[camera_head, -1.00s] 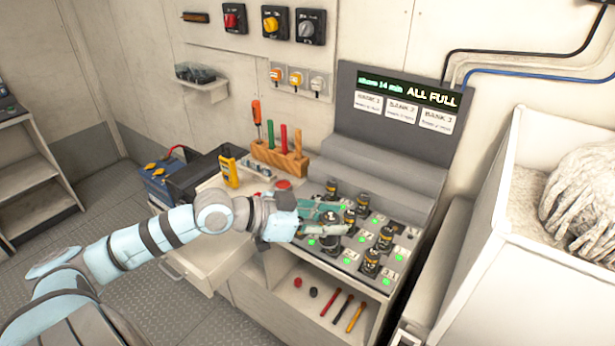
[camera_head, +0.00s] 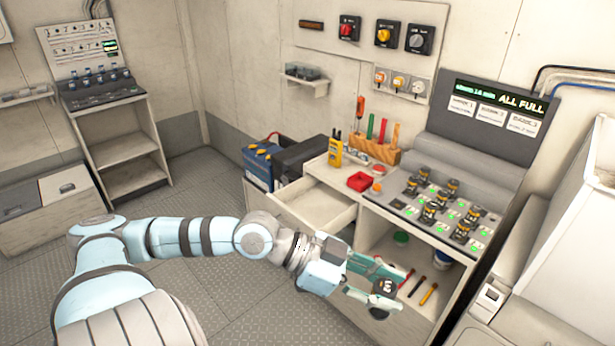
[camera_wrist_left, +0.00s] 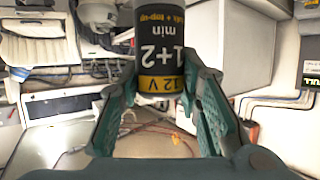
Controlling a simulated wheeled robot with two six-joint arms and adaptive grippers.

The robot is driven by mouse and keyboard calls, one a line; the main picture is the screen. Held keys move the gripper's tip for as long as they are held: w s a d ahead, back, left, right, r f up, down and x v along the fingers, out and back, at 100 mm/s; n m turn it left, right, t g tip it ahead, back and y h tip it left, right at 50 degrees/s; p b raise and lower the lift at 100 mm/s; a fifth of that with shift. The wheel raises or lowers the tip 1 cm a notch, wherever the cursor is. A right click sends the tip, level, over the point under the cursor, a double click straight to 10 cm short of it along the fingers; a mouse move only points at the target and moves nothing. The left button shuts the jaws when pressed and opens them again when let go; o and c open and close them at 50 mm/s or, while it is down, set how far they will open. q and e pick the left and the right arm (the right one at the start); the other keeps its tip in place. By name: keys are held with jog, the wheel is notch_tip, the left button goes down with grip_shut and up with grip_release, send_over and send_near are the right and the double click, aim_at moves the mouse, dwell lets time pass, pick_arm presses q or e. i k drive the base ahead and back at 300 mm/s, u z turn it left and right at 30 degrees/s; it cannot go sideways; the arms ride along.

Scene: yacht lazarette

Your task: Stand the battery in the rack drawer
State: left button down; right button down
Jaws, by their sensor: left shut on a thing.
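My left gripper (camera_head: 376,287) is shut on a dark battery (camera_head: 384,287) and holds it in front of the charging bench, below the charger top. In the left wrist view the battery (camera_wrist_left: 160,48) stands between the green fingers, with a yellow band reading "12 V" and "1+2" in upside-down print. A pale drawer (camera_head: 318,222) stands pulled out from the bench, left of the charger; I cannot tell whether it is the rack drawer. At the back left stands a rack (camera_head: 112,128) with a sloped top holding several small items. My right gripper is not in view.
Several other batteries (camera_head: 430,212) stand on the charger, whose sign (camera_head: 497,101) reads "ALL FULL". The floor (camera_head: 205,195) towards the back left is clear.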

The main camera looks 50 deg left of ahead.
aim_at(313, 200)
jog(key=u, duration=2)
jog(key=i, duration=1.3)
jog(key=z, duration=2)
